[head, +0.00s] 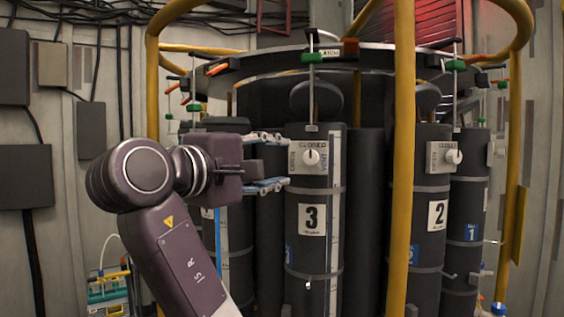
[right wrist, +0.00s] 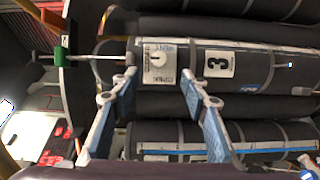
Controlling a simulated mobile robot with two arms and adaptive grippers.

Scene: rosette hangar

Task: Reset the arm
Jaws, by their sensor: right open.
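My right gripper (head: 287,160) is open, its blue-and-grey fingers pointing right in the head view. I cannot tell whether a fingertip touches the panel. My right arm (head: 165,235) is bent, its forearm rising from the bottom of the head view. My left gripper is not in view.
A yellow post (head: 403,230) stands right of cylinder 3, and another yellow rail (head: 152,80) is at the left. A dark ring (head: 350,52) with green and orange handles runs above.

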